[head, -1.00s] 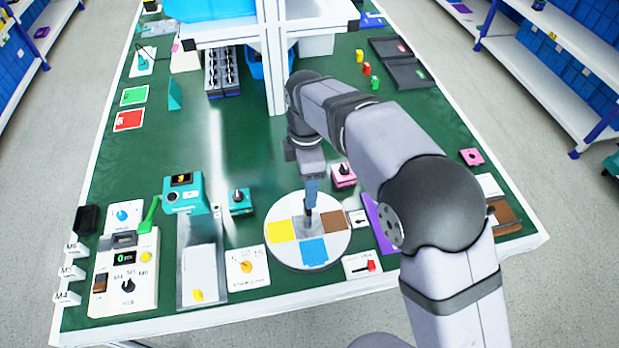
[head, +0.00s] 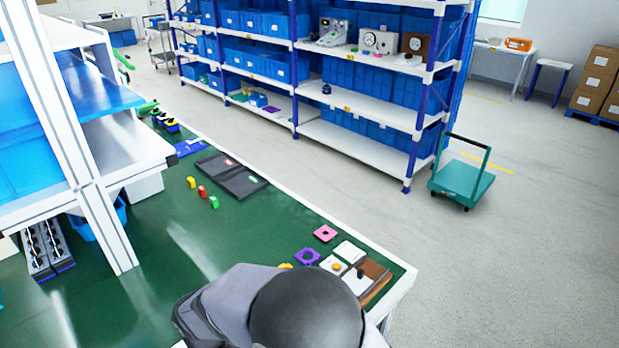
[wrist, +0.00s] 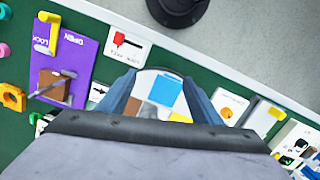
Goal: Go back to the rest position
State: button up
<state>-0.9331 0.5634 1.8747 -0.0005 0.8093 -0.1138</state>
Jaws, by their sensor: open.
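My gripper (wrist: 160,100) shows only in the wrist view. Its two blue fingers are apart, with nothing held between them. A round white dial with coloured sectors (wrist: 167,90) shows between and beyond the fingers; its blue sector is clearest. The gripper body hides the near part of the dial, and I cannot tell the gap between fingertips and dial. In the head view only a part of my arm shows at the bottom; the gripper and the dial are out of that picture.
Around the dial lie a purple panel (wrist: 68,60), a small white plate with a red switch (wrist: 127,42) and a white plate with an orange knob (wrist: 230,106). In the head view a white frame post (head: 70,130) stands left; the green table (head: 230,240) has free room in the middle.

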jog(key=s+d+r+m+g, duration=0.15)
jog(key=d+m, duration=0.25)
jog(key=d, duration=0.7)
jog(key=s+d+r+m+t, duration=0.1)
jog(key=s+d+m, duration=0.2)
jog(key=d, duration=0.9)
jog(key=w+d+r+m+t+y, duration=0.1)
jog(key=w+d+r+m, duration=0.2)
jog(key=d, duration=0.5)
jog(key=shift+w+r+m, duration=0.35)
jog(key=shift+r+m, duration=0.35)
jog(key=shift+m, duration=0.3)
